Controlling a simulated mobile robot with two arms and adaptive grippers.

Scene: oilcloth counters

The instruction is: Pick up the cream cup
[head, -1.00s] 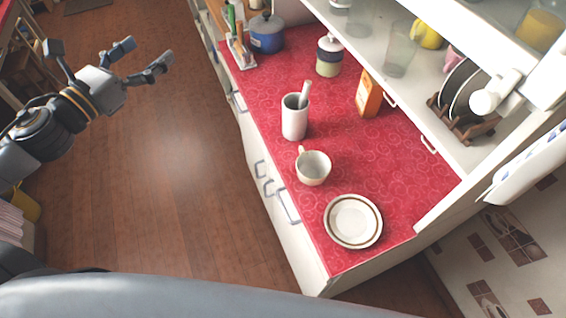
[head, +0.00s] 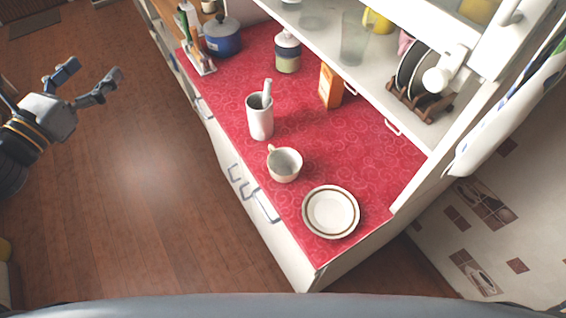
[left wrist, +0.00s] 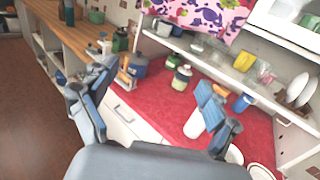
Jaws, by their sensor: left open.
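The cream cup (head: 284,164) stands upright on the red counter (head: 300,120) in the head view, with its handle toward the upper left. It sits between a white mortar with a pestle and a striped-rim plate. My left gripper (head: 92,78) is open and empty, out over the floor to the left of the counter and well apart from the cup. In the left wrist view my left gripper (left wrist: 155,105) shows its fingers spread, with the counter beyond. Only a pale rim, perhaps the cup's, shows there behind the right finger. My right gripper is not in view.
Near the cup are the white mortar (head: 260,118) and the plate (head: 331,212). Farther back are an orange box (head: 330,86), a jar (head: 287,52) and a blue pot (head: 221,38). A shelf (head: 340,60) with a dish rack (head: 420,102) overhangs the counter's right side.

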